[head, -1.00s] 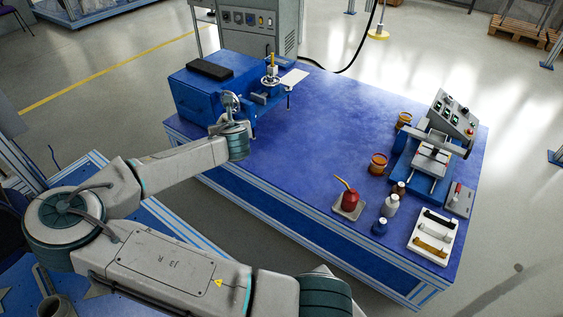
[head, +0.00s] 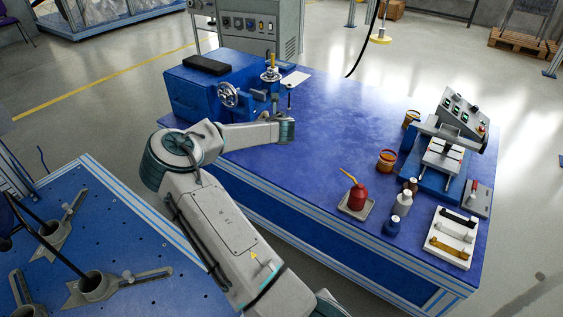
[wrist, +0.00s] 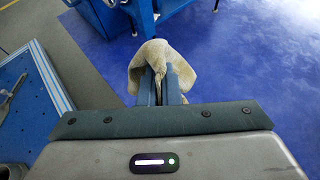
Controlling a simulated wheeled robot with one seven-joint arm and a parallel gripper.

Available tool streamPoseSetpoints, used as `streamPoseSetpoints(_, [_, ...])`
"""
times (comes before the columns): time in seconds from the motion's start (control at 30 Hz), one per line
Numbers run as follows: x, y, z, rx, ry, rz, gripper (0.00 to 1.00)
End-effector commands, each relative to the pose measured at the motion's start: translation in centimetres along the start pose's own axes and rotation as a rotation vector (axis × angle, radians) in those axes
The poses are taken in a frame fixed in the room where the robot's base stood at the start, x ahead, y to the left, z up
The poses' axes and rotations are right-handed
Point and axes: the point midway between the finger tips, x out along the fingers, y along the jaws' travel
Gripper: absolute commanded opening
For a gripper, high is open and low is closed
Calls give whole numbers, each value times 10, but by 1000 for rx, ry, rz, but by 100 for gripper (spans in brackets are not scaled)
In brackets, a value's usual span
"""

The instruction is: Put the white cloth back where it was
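The white cloth (wrist: 160,58) looks beige in the wrist view. It is bunched between the two fingers of my gripper (wrist: 159,82) and hangs loosely around them. My gripper is shut on it, over or near the blue table's (wrist: 240,60) left edge; its height above the top is hard to judge. In the head view my arm reaches over the table's near left part, and the gripper and cloth are hidden below the arm's end.
A blue machine with a handwheel (head: 228,95) stands at the table's back left. On the right are a red oil can (head: 357,197), bottles (head: 402,204), a white tray (head: 462,264) and a small press (head: 440,160). The table (head: 330,130) is clear in the middle.

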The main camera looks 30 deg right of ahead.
Motion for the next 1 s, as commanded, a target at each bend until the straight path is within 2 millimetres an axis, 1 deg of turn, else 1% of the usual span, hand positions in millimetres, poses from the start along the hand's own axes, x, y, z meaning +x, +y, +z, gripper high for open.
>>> streamPoseSetpoints(0.03, [14, -9, -13, 0, 0, -1, 0])
streamPoseSetpoints(0.3, [68, -48, -43, -1, 0, -1, 0])
streamPoseSetpoints(0.4, [85, -60, -51, 0, 0, 0, 0])
streamPoseSetpoints(0.5, [97, -69, -57, -1, 0, 0, 0])
streamPoseSetpoints(0.6, [105, -74, -60, 0, 0, 0, 0])
streamPoseSetpoints(0.7, [108, -76, -61, 0, 0, 2, 0])
streamPoseSetpoints(1.0, [108, -77, -61, 0, 0, 1, 0])
